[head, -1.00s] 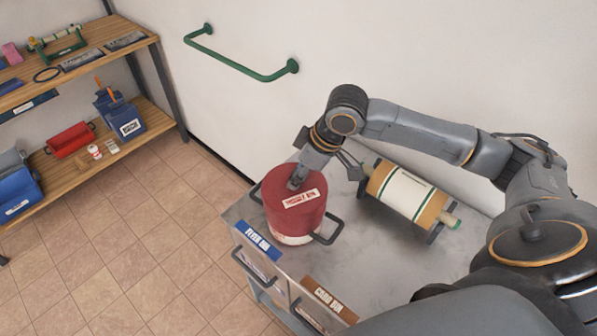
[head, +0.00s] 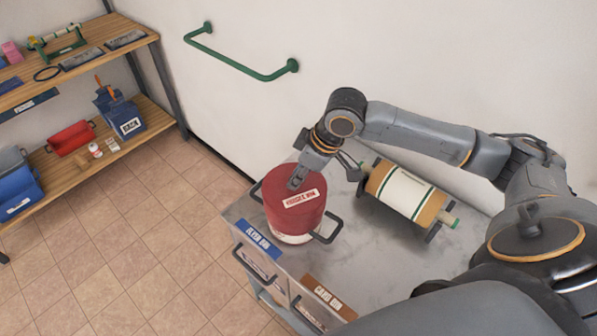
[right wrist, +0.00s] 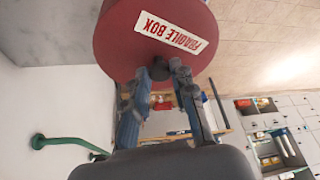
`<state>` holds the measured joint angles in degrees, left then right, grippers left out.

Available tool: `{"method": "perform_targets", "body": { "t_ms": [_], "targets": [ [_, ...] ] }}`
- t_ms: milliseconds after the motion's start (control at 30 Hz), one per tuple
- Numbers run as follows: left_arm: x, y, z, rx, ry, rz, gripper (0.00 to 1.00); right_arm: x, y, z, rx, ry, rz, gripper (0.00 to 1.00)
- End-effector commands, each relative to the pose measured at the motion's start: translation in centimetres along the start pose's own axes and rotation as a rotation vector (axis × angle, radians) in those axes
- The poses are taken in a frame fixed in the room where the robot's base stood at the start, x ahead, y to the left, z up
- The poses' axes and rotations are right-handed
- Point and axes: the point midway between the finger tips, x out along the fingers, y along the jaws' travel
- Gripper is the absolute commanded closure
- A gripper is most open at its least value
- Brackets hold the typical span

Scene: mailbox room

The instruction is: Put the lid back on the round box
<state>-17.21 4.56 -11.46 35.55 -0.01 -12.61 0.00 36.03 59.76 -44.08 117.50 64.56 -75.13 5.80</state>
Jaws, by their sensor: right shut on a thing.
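A red lid (head: 288,222) with a white "FRAGILE BOX" label is over the white round box (head: 289,239), which stands near the left edge of the grey counter and has dark side handles. A band of the white box shows below the lid; I cannot tell if the lid is fully seated. My right gripper (head: 295,183) is above the lid, shut on its top knob. In the right wrist view, the dark knob (right wrist: 160,70) is between the fingertips, with the red lid (right wrist: 120,35) beyond. My left gripper is not in view.
A tan and white roller (head: 407,193) on a dark stand is right of the box, under my right arm. The counter (head: 385,262) has bare room in front. Wooden shelves (head: 100,55) hold several items at left. A green rail (head: 240,67) is on the wall.

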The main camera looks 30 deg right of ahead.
Motion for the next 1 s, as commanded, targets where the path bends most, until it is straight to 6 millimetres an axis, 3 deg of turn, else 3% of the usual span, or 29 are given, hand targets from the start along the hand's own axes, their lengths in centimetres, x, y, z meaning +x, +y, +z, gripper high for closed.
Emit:
{"method": "perform_targets", "body": {
  "t_ms": [1000],
  "targets": [
    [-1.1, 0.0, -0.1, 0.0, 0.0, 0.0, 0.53, 0.0, -0.1, 0.0, -0.001, -0.001, -0.001, 1.0]
  ]
}}
